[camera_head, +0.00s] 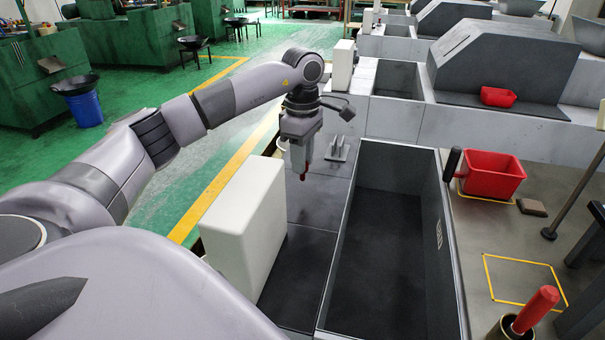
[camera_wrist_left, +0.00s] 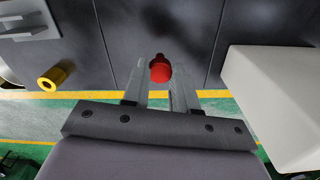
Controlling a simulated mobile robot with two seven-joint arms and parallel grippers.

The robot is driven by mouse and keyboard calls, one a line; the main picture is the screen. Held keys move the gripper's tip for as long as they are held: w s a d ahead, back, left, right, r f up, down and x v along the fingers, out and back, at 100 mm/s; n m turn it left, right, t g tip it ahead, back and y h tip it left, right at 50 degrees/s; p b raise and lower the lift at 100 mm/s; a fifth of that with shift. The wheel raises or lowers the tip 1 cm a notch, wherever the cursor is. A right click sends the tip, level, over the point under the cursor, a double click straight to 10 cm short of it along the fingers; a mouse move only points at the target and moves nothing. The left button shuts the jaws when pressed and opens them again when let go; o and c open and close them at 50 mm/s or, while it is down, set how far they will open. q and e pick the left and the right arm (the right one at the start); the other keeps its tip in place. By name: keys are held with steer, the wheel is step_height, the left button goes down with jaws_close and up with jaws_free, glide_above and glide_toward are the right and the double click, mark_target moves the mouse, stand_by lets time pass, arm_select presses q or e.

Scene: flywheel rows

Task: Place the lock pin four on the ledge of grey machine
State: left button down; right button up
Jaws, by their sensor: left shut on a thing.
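My left gripper (camera_head: 302,162) is shut on the lock pin, whose red end (camera_head: 304,177) points down below the fingers. In the left wrist view the red end of the lock pin (camera_wrist_left: 160,68) sits between the two fingertips (camera_wrist_left: 160,85). The rest of the pin is hidden by the gripper. The gripper is above the dark ledge (camera_head: 312,205) of the grey machine, on the left side of the sunken basin (camera_head: 385,245). The pin appears apart from the ledge. My right gripper is not in view.
A white box (camera_head: 245,225) stands on the ledge nearer me. A metal bracket (camera_head: 338,150) lies just beyond the gripper, and a yellow cylinder (camera_wrist_left: 55,76) shows near the ledge edge. A red bin (camera_head: 492,175) and a red-handled tool (camera_head: 538,308) are right of the basin.

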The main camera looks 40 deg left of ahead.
arm_select(q)
steer(key=shift+f, duration=2.1)
steer(key=shift+f, duration=0.1)
steer(key=c, duration=0.9)
jaws_free()
step_height(320, 180, up, 12)
steer(key=shift+r, duration=0.15)
